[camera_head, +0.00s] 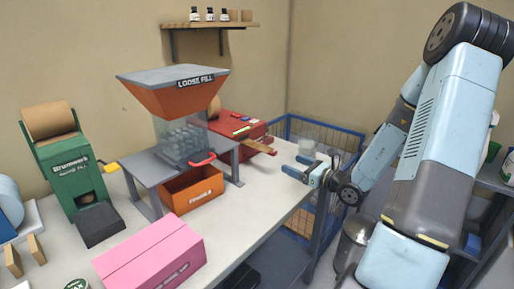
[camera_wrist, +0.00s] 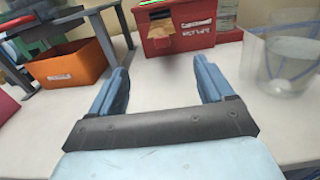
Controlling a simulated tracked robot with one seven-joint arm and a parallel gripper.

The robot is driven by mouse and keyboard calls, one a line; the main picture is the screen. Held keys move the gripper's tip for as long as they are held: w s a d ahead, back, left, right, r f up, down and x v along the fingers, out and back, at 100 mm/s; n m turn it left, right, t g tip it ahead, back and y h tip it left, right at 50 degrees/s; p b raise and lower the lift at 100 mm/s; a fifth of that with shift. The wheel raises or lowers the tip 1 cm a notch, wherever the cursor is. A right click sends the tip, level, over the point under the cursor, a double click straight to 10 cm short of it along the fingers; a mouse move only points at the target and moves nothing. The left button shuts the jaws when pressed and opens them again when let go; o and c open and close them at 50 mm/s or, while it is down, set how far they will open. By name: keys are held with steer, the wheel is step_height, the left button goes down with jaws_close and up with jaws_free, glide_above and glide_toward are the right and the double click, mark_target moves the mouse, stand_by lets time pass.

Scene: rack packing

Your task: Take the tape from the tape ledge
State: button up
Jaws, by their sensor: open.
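A red machine (camera_head: 232,128) stands at the back of the bench, with a brown strip (camera_head: 260,146) sticking out of its front, which looks like the tape on its ledge.
An orange bin (camera_head: 192,190) sits under the loose-fill hopper (camera_head: 175,95), left of the red machine. A clear container (camera_wrist: 282,60) stands close to the right finger. A pink box (camera_head: 150,255) lies on the front of the bench. A blue wire cage (camera_head: 325,140) stands beyond the bench.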

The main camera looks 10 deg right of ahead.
mark_target(276, 153)
steer(key=x, duration=0.5)
steer(key=shift+w+a, duration=0.1)
steer(key=shift+a, duration=0.05)
steer(key=shift+r+x, duration=0.2)
steer(key=shift+x, duration=1.15)
steer(key=shift+r+x, duration=0.25)
steer(key=shift+x, duration=1.05)
steer(key=shift+w+d, duration=0.15)
steer(key=shift+d, duration=0.1)
steer(key=shift+c, duration=0.5)
steer(key=c, duration=1)
